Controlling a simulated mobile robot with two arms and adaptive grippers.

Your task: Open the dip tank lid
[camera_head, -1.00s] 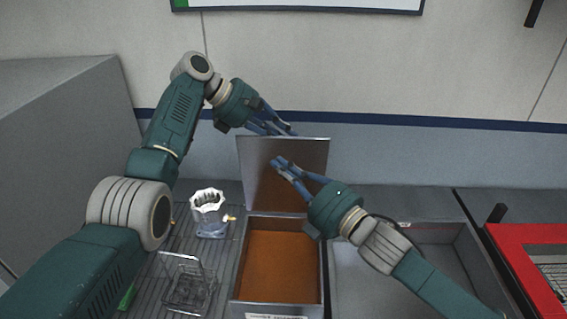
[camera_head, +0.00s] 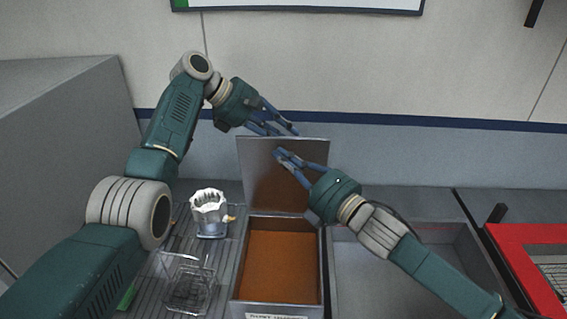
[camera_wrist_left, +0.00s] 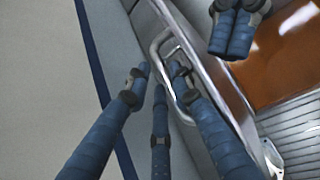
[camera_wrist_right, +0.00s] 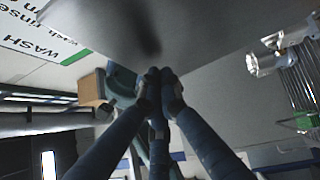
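The dip tank (camera_head: 237,285) stands open in the head view, orange-brown inside. Its grey metal lid (camera_head: 255,160) stands about upright at the back edge. My left gripper (camera_head: 292,132) is at the lid's upper rear side. In the left wrist view its fingers (camera_wrist_left: 160,78) are spread around the bar handle (camera_wrist_left: 157,45), not visibly clamped on it. My right gripper (camera_head: 281,153) is in front of the lid's inner face. In the right wrist view its fingers (camera_wrist_right: 161,78) are together and empty near the grey lid surface (camera_wrist_right: 205,50); contact is unclear.
A white fluted part in a clear holder (camera_head: 209,213) and a wire basket (camera_head: 187,288) stand left of the tank on a ribbed surface. A grey basin (camera_head: 405,275) lies to the right, with a red-framed unit (camera_head: 520,240) beyond. A wall is behind.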

